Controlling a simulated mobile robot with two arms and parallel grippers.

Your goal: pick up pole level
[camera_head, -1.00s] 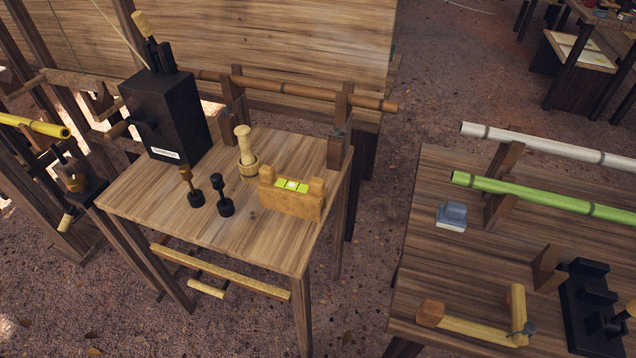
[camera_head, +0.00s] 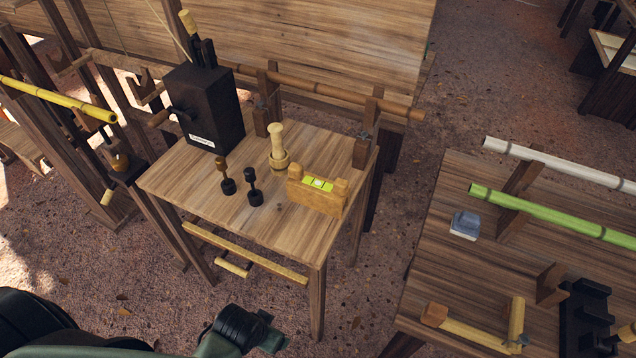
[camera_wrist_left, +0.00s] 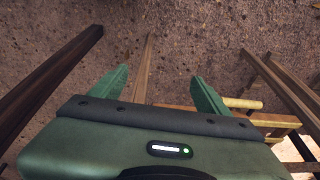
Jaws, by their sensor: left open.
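The pole level (camera_head: 318,196), a light wooden block with a yellow-green vial set in its top, stands on the small wooden table (camera_head: 230,220) near its right edge. My left arm comes in low at the left of the head view, below the table's front edge and well apart from the level. In the left wrist view my left gripper (camera_wrist_left: 162,88) is open and empty, its two green fingers spread over brown ground and wooden legs. The level does not show in that view. My right gripper is not in view.
On the same table stand a black box (camera_head: 205,108), two small dark stamp-like tools (camera_head: 254,190) and a wooden pestle in a cup (camera_head: 278,148). A second table (camera_head: 455,265) with white and green poles (camera_head: 540,207) stands to the right, past a gap.

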